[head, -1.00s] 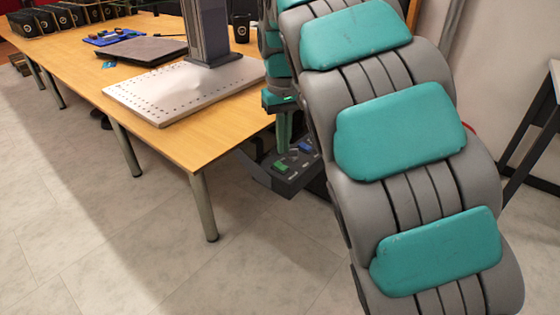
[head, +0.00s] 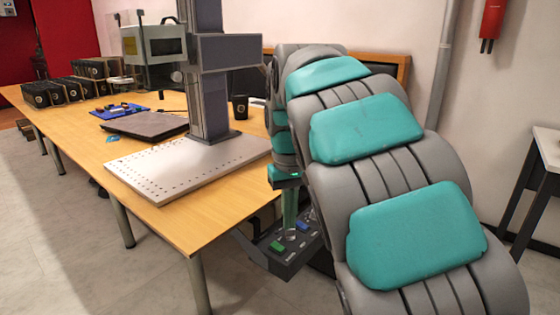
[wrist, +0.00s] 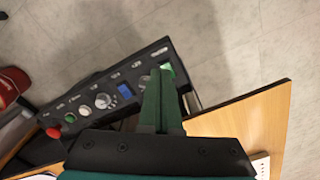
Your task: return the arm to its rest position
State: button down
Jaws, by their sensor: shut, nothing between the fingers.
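My arm, grey with teal pads, fills the right of the head view and bends down beside the table. My gripper (head: 289,232) hangs pointing down, its green fingers together and empty. It is over or close in front of the dark control panel (head: 292,257); I cannot tell whether it touches. In the wrist view the shut fingers (wrist: 159,82) overlap the panel (wrist: 76,112) near its green button (wrist: 167,74). The panel also has a blue switch, knobs and a red button.
The wooden table (head: 215,222) has its corner beside my gripper. The laser marker's column (head: 208,90) stands on a perforated plate (head: 150,185). A black cup (head: 240,107), blue tray (head: 120,111) and several black boxes (head: 62,90) are behind.

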jog(key=s+d+f+m, duration=0.3)
jog(key=s+d+f, duration=0.1)
jog(key=s+d, duration=0.75)
jog(key=s+d+f+g, duration=0.1)
jog(key=s+f, duration=0.4)
jog(key=s, duration=0.5)
jog(key=s+f, duration=0.5)
jog(key=s, duration=0.5)
jog(key=shift+d+m+g, duration=0.35)
jog(key=shift+m+g, duration=0.05)
jog(key=shift+s, duration=0.1)
